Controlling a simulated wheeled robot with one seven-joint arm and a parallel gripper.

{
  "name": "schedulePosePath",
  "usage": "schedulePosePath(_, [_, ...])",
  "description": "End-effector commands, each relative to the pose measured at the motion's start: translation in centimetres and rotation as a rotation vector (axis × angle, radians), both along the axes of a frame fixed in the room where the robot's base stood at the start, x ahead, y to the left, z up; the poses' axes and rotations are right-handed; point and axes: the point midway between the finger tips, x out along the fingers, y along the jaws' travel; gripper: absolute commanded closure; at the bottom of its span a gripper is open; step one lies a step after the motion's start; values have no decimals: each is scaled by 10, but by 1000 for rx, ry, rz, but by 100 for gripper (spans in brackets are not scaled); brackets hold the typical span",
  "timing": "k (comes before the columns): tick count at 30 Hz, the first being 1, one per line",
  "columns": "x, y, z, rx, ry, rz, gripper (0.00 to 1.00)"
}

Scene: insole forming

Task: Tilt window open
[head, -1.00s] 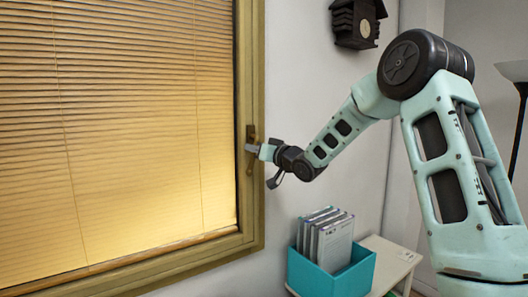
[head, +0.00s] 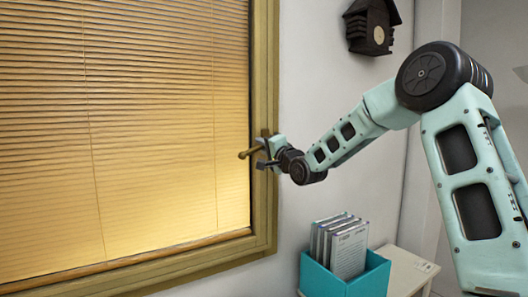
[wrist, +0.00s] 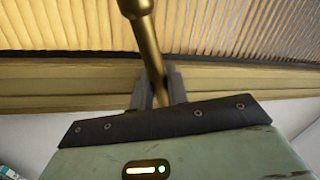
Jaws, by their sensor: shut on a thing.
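The window (head: 130,130) has a yellow-brown wooden frame and lowered slatted blinds, and fills the left of the head view. Its sash looks flush with the frame. The brass window handle (head: 249,153) sits on the right side of the frame and sticks out to the left, roughly level. My gripper (head: 267,152) is at the handle, near its mount. In the wrist view the handle (wrist: 150,45) runs from the top edge down between the two fingers, and my gripper (wrist: 158,88) is shut on it. The fingers hide part of the handle and its mount.
A teal box (head: 345,280) of upright folders stands on a small white table (head: 412,268) below my arm. A dark birdhouse (head: 370,27) hangs on the wall above. The wall between window and arm is bare.

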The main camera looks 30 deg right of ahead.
Motion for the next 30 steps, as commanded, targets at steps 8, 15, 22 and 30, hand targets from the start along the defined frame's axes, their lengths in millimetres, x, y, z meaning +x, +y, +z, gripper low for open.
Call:
schedulePosePath(8, [0,0,6,178,5,-3,100])
schedulePosePath(15, [0,0,9,258,9,-3,100])
schedulePosePath(22, [0,0,10,282,10,-3,100])
schedulePosePath(30, [0,0,10,282,11,-3,100])
